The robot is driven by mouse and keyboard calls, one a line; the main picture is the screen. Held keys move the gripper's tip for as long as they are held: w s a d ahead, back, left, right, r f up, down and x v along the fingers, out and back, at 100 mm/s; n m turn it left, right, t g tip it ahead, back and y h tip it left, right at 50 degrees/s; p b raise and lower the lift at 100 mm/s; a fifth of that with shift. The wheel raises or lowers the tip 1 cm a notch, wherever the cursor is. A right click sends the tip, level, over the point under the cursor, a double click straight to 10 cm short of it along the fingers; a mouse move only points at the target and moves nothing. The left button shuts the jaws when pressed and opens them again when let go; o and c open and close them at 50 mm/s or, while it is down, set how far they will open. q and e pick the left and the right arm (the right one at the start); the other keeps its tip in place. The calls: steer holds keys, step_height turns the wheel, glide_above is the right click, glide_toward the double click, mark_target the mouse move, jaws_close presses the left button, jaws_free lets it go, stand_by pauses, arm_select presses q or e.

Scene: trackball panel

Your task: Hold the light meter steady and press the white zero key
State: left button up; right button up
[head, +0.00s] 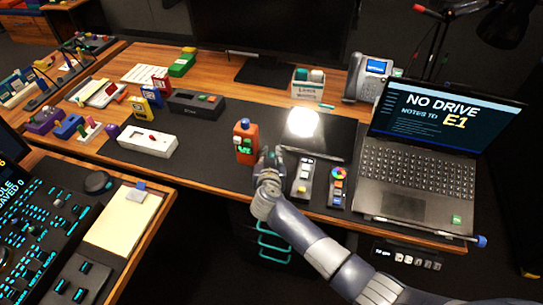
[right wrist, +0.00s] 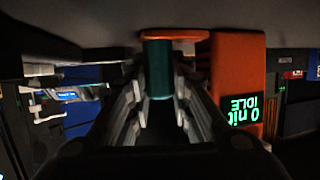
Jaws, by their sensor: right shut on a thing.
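The light meter (head: 246,146) is an orange upright box with a blue top and a small green-lit display, standing on the dark desk mat. In the right wrist view the meter (right wrist: 250,55) shows its display upside down, reading "0 nit IDLE". My right gripper (head: 268,160) is at the meter's right side. In the wrist view its fingers (right wrist: 158,100) are shut on a teal upright grip (right wrist: 158,70), which an orange strip appears to join to the meter. My left gripper is not in view.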

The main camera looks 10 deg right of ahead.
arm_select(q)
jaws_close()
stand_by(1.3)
